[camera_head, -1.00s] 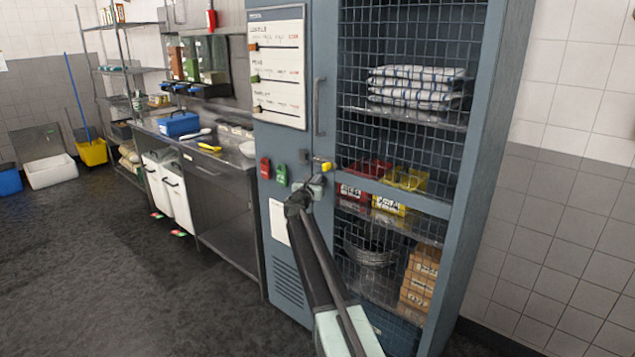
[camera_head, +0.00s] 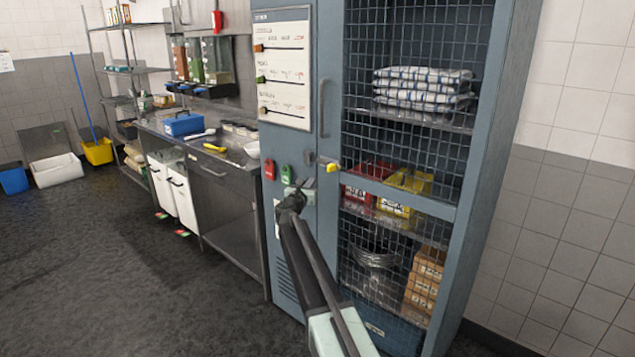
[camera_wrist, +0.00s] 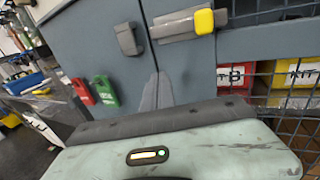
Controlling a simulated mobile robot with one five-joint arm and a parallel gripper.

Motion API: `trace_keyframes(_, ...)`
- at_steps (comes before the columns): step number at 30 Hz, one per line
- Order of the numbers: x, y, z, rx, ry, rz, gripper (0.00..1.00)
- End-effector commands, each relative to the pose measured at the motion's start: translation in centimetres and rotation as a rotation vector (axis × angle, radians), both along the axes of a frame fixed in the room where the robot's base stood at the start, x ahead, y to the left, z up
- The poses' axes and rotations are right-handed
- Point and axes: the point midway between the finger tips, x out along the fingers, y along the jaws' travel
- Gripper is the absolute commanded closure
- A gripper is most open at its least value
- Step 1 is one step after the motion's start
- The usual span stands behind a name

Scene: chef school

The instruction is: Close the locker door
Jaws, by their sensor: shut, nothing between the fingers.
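The blue-grey locker (camera_head: 475,215) stands right of centre. A latch bar with a yellow knob (camera_head: 333,167) sits at the seam, also in the wrist view (camera_wrist: 204,21). A small dark catch (camera_wrist: 128,39) is left of the seam. My gripper (camera_head: 296,190) is shut and empty, below the latch and in front of the solid door; whether it touches is unclear. Its fingers show in the wrist view (camera_wrist: 157,88).
Red (camera_head: 268,169) and green (camera_head: 286,173) tags hang on the door left of my gripper. A steel counter (camera_head: 235,175) stands left of the locker. Open dark floor (camera_head: 110,270) lies at the left, and a tiled wall (camera_head: 560,200) is at the right.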

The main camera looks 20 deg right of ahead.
Motion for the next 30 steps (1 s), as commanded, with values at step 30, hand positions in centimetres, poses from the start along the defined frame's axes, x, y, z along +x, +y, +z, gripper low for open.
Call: trace_keyframes(30, -10.5, 7.6, 10.3, -0.37, 0.058, 0.198, 1.0)
